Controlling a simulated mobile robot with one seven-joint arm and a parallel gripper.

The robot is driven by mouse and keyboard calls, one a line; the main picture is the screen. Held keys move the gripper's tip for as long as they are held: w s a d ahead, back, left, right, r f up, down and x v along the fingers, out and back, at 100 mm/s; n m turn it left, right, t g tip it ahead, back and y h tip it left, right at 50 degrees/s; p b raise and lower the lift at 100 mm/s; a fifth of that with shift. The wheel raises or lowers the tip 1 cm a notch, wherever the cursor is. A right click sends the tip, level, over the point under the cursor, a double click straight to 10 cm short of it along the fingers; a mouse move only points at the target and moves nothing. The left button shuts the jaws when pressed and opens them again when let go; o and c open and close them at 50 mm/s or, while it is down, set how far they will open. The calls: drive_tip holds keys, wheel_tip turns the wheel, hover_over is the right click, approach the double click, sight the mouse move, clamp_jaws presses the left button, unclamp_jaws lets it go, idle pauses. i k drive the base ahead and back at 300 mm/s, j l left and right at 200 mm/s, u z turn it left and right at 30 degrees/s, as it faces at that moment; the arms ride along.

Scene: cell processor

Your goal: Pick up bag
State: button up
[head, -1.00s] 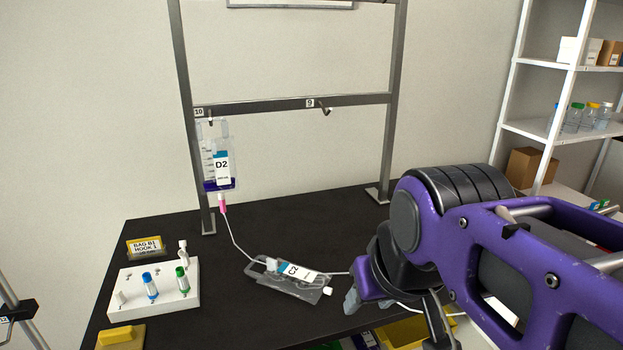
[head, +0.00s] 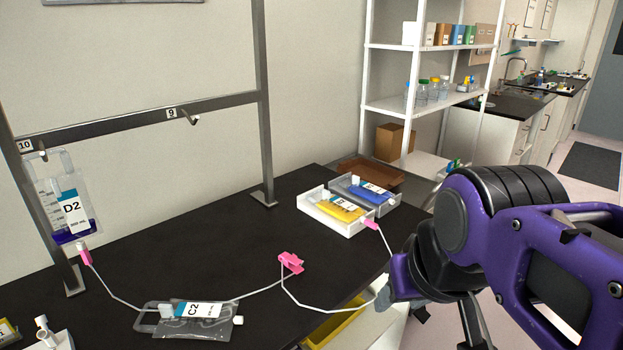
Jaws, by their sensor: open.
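A clear bag labelled C2 (head: 187,327) lies flat on the black table at the lower left. A second clear bag labelled D2 (head: 70,212) hangs from hook 10, with dark purple fluid at its bottom. A yellow bag (head: 340,207) and a blue bag (head: 371,189) lie in trays at the table's right end. My gripper (head: 401,292) is at the table's right front edge, partly hidden behind my own arm. It is open and apart from the bags.
White tubing with a pink clamp (head: 290,263) crosses the table between the bags. The metal rack (head: 265,120) stands on the table, its hook 9 (head: 193,120) empty. A yellow bin (head: 335,325) sits below the front edge.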

sight(345, 212)
drive_tip(key=u, duration=0.3)
drive_tip(key=i+l+u, duration=0.1)
drive_tip(key=l+u, duration=0.25)
drive_tip(key=i+l+u, duration=0.1)
drive_tip(key=l+u, duration=0.5)
drive_tip(key=l, duration=0.5)
drive_tip(key=i, duration=0.05)
